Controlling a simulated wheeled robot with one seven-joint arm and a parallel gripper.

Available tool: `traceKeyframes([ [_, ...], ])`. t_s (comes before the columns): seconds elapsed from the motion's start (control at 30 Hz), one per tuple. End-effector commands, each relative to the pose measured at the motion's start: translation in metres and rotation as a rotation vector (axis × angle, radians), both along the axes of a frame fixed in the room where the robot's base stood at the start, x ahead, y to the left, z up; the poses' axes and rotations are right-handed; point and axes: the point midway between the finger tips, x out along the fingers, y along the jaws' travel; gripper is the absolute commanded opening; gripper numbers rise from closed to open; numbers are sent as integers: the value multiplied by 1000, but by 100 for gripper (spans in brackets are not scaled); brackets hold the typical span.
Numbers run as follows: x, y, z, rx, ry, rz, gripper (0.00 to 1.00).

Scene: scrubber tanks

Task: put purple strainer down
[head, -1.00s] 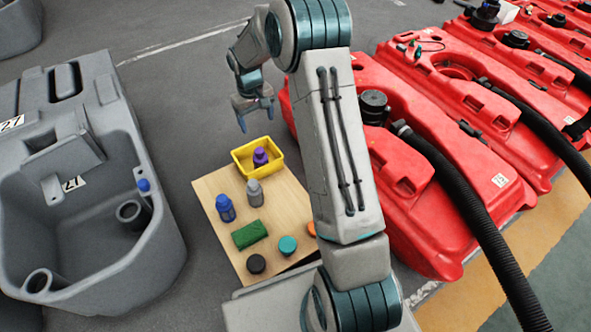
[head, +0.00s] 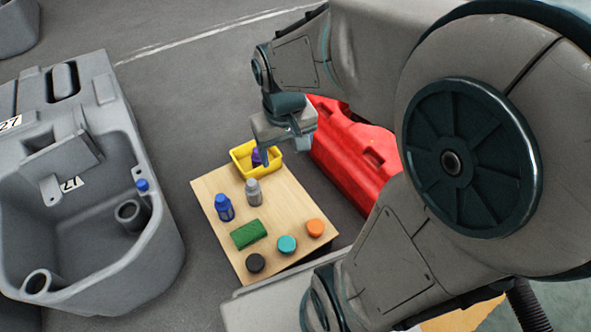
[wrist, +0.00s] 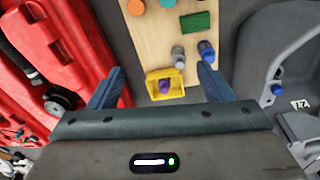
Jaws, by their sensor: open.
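The purple strainer (head: 257,157) sits inside the yellow bin (head: 240,152) at the far end of the wooden board; part of it is hidden behind my gripper in the head view. In the wrist view the purple strainer (wrist: 164,86) shows inside the yellow bin (wrist: 150,91). My gripper (head: 281,154) is above the bin, and in the wrist view its two fingers (wrist: 158,88) are spread wide, with nothing between them. The gripper looks apart from the strainer.
On the wooden board (head: 285,205) stand a blue bottle (head: 224,207), a grey bottle (head: 253,192), a green sponge (head: 249,234) and black, teal and orange round pieces. A grey tank (head: 160,240) is at left, red tanks (head: 350,150) at right. Grey floor lies between.

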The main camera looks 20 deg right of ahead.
Motion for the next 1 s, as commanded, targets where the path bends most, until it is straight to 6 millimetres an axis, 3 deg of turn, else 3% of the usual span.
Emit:
traceKeyframes([
  [0.1, -31, 1, 0, 19, -11, -22, 73],
  [0.3, -58, 2, -3, 38, -19, -42, 73],
  [1.0, -62, 2, -4, 41, -18, -46, 73],
])
